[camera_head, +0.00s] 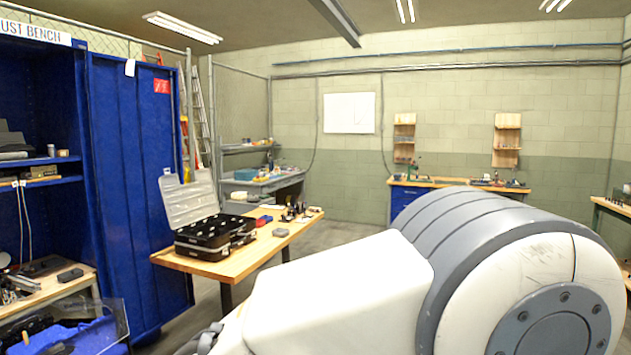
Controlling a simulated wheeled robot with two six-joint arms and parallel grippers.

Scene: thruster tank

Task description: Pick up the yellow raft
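I cannot make out a yellow raft for certain. A clear-walled tank (112,318) stands at the lower left, cut off by the picture's edge, with blue and dark shapes in it. A tiny yellow spot shows near its left end, too small to tell what it is. Neither of my grippers can be made out. A large white and grey part of my own arm fills the lower right and hides what lies behind it.
A wooden table (238,262) stands mid-left, bearing an open black case (205,238) and small items. A blue cabinet (130,170) stands at the left by a cluttered low bench (50,287). A workbench (440,183) lines the far wall. Some grey floor shows beyond the table.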

